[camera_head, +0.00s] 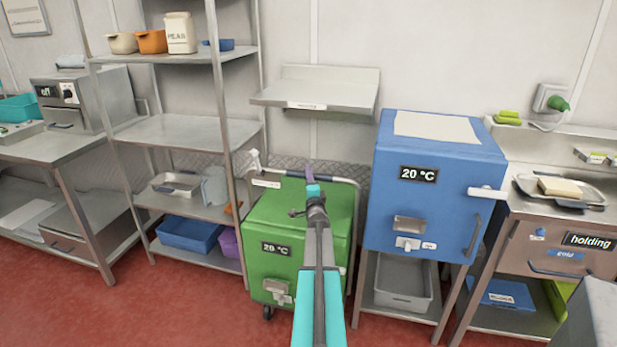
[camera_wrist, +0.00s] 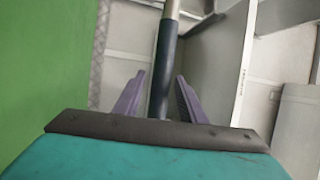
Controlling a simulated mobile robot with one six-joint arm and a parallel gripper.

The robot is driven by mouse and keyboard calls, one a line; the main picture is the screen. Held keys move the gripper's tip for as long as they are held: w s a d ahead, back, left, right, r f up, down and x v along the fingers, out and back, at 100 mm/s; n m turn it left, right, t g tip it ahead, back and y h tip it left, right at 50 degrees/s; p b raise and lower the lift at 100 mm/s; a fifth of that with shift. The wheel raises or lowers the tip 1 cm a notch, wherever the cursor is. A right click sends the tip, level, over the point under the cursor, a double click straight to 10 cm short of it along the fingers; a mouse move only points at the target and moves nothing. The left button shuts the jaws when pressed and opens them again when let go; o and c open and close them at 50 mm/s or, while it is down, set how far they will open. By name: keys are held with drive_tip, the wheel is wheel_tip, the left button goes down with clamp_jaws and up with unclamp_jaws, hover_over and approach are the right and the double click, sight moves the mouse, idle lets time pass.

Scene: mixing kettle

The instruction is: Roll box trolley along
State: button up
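The box trolley is a green box (camera_head: 262,222) on a castor, with a "20 °C" label on its front and a tubular push handle (camera_head: 344,181) behind its top. My gripper (camera_head: 310,174) is over the top of the box at the handle, and my arm hides part of the box front. In the wrist view the green box (camera_wrist: 42,65) fills the left side. A dark-sleeved bar (camera_wrist: 163,73) of the handle runs between the two purple fingers of my gripper (camera_wrist: 160,76). The fingers are apart, with a visible gap on each side of the bar.
A blue "20 °C" box (camera_head: 436,205) on a stand is close on the right. A metal shelf rack (camera_head: 180,131) stands close on the left. A wall shelf (camera_head: 318,93) hangs above the trolley. The red floor (camera_head: 190,310) in front is clear.

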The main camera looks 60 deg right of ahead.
drive_tip(key=shift+w+d, duration=0.2)
drive_tip(key=shift+d, duration=0.05)
drive_tip(key=shift+c, duration=0.3)
clamp_jaws()
drive_tip(key=shift+d, duration=0.1)
drive_tip(key=w+d+p, duration=0.2)
drive_tip(key=d, duration=0.6)
drive_tip(key=shift+w+d+r+p, duration=0.2)
drive_tip(key=shift+w+d+p, duration=0.1)
drive_tip(key=shift+w+p, duration=0.1)
